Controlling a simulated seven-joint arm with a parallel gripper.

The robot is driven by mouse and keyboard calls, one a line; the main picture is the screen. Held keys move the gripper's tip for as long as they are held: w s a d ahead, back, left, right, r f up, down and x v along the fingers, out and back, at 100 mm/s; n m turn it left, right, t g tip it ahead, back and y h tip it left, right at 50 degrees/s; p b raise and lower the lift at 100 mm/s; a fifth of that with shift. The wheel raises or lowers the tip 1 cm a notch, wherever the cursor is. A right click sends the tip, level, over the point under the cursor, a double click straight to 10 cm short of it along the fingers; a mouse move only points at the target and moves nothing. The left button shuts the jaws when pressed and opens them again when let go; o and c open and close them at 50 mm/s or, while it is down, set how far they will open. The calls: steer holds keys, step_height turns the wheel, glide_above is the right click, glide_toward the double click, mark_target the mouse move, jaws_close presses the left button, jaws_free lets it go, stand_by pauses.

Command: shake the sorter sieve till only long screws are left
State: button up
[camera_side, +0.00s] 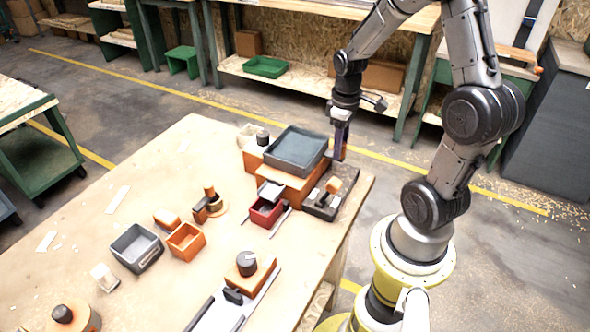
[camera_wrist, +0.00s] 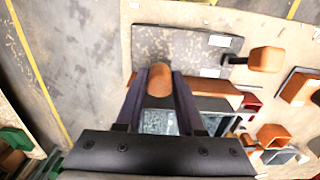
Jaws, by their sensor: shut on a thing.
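The sorter sieve looks to be the grey-blue tray (camera_side: 296,148) on top of an orange box-like stand (camera_side: 290,184) at the table's far end. My gripper (camera_side: 340,150) points down at the tray's right edge. In the wrist view its dark purple fingers (camera_wrist: 160,92) are shut on a rounded orange-brown handle (camera_wrist: 159,76). A speckled bluish surface (camera_wrist: 158,122) shows between the fingers, apparently the sieve's inside. I cannot make out single screws or tell long from short. The side view does not show the handle clearly.
A dark plate with an orange-knobbed lever (camera_side: 334,185) stands right of the stand. A dark red box (camera_side: 266,212) is in front. A grey bin (camera_side: 136,248) and an orange bin (camera_side: 186,241) stand nearer. The table's left part is mostly clear.

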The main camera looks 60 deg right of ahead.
steer(key=shift+a, duration=1.15)
steer(key=shift+d, duration=1.9)
steer(key=shift+a, duration=1.85)
steer(key=o, duration=1)
